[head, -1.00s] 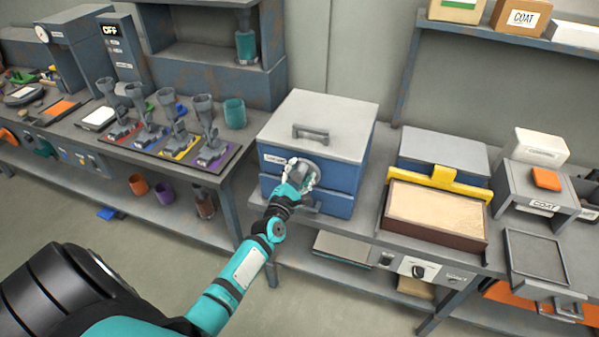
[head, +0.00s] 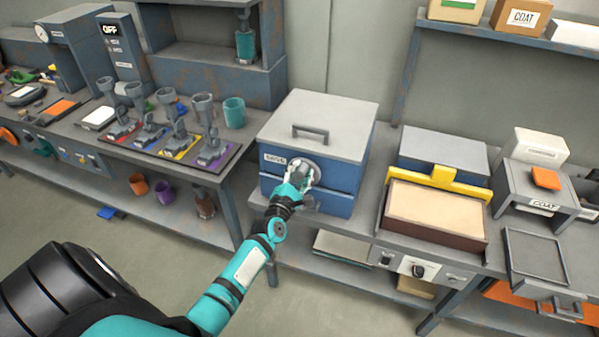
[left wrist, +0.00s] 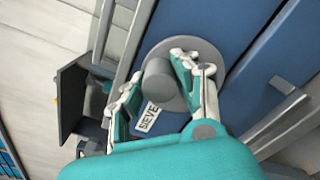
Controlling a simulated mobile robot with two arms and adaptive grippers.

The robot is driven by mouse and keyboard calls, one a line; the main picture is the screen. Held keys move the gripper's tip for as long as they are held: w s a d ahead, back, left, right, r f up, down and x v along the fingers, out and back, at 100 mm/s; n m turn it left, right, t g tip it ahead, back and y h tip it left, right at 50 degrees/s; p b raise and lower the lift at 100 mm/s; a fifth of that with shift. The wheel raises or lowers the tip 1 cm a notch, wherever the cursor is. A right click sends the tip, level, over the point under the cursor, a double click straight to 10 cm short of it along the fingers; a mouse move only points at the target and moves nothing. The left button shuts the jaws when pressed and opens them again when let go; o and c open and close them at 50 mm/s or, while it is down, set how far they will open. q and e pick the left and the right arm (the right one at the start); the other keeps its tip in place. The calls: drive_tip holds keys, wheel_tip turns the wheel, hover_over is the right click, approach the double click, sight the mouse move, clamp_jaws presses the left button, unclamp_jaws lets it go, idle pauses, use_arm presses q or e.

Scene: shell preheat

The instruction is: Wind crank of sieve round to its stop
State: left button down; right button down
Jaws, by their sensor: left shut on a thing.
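The sieve (head: 314,180) is a blue box with a grey lid and lid handle, standing on the bench at centre. Its label shows in both views. Its crank is a round grey disc with a grey knob (left wrist: 158,82) on the front face; the disc (left wrist: 208,52) shows well in the left wrist view. My left gripper (head: 302,178) is at this crank, its fingers either side of the knob and shut on it. In the left wrist view the gripper (left wrist: 155,88) hides part of the disc. My right gripper is not in view.
A sand-filled tray (head: 433,233) with a yellow bar (head: 440,180) stands right of the sieve. On the left bench, several grey tools stand on coloured pads, beside a teal cup (head: 234,112).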

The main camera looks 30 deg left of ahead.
use_arm(q)
drive_tip(key=m, duration=0.2)
drive_tip(key=d+m, duration=0.1)
drive_tip(key=m, duration=0.1)
drive_tip(key=shift+w+d+f+m, duration=0.15)
drive_tip(key=shift+m, duration=0.25)
drive_tip(key=f+m, duration=0.1)
drive_tip(key=m, duration=0.5)
drive_tip(key=d+f+m, duration=0.1)
drive_tip(key=f+m, duration=0.1)
drive_tip(key=m, duration=0.4)
drive_tip(key=f+m, duration=0.1)
drive_tip(key=m, duration=0.5)
drive_tip(key=shift+w+d+f+b, duration=0.1)
drive_tip(key=shift+d+f+b, duration=0.15)
drive_tip(key=shift+b, duration=0.1)
drive_tip(key=m, duration=0.3)
drive_tip(key=shift+a+f+m+b, duration=0.25)
drive_tip(key=shift+f+m+b, duration=0.15)
drive_tip(key=m, duration=0.3)
drive_tip(key=a+m+b, duration=0.1)
drive_tip(key=shift+s+f, duration=0.2)
drive_tip(key=shift+f, duration=0.15)
drive_tip(key=shift+s+a+m+b, duration=0.1)
drive_tip(key=shift+a+m+b, duration=0.25)
drive_tip(key=shift+m, duration=0.8)
drive_tip(key=shift+a+m+b, duration=0.2)
drive_tip(key=shift+m+b, duration=0.1)
drive_tip(key=shift+m, duration=0.85)
